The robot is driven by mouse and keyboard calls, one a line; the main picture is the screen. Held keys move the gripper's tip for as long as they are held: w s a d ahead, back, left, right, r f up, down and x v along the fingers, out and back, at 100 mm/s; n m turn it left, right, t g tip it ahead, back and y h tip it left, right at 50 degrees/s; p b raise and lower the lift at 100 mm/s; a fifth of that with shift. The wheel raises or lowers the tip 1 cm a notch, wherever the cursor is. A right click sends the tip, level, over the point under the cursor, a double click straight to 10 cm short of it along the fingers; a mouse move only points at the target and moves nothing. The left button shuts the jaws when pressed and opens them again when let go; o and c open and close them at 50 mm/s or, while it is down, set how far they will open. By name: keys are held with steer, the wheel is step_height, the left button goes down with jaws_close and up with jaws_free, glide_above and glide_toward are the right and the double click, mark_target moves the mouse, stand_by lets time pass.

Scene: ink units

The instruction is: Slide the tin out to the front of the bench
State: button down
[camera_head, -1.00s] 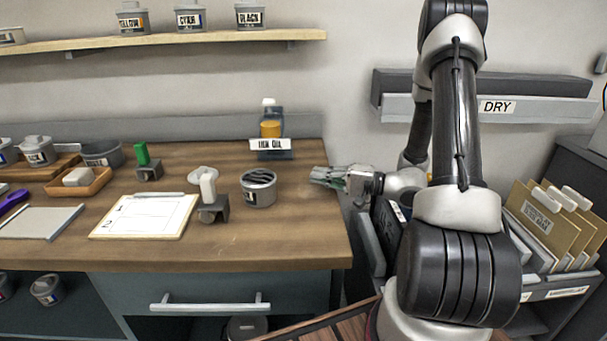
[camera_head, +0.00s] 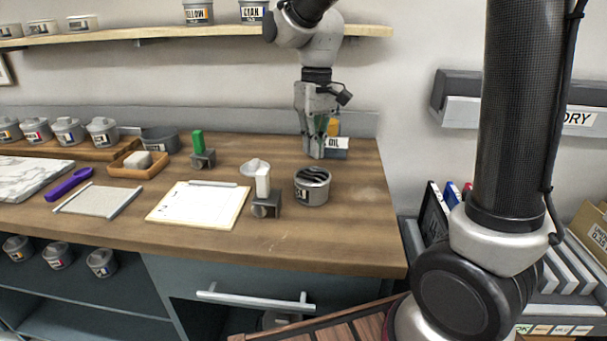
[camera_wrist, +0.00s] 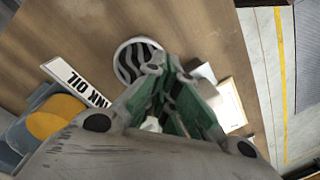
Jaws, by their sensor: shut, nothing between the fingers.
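The tin (camera_head: 311,194) is a round grey can with a label and a black-and-grey striped top. It stands upright on the wooden bench (camera_head: 330,235), toward its right end. My gripper (camera_head: 316,156) points down just behind the tin, in front of the ink oil holder. Its fingers are shut and empty. In the wrist view the tin (camera_wrist: 127,62) lies just beyond the fingertips (camera_wrist: 163,65), which cover part of its edge. I cannot tell whether they touch it.
The ink oil holder (camera_head: 336,153) with its amber bottle is partly hidden behind my gripper. A stamp-like tool (camera_head: 262,200) stands close left of the tin, beside a clipboard (camera_head: 195,207). The bench between tin and front edge is clear.

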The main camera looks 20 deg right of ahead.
mark_target(314, 176)
steer(key=f+m, duration=0.1)
steer(key=f, duration=0.2)
steer(key=w+f+m, duration=0.1)
steer(key=f, duration=0.2)
steer(key=w+d+f+m, duration=0.1)
steer(key=f, duration=0.2)
steer(key=shift+w+f+t+h, duration=0.1)
steer(key=shift+f+t+h, duration=0.2)
steer(key=shift+f+t, duration=0.1)
steer(key=shift+r, duration=0.1)
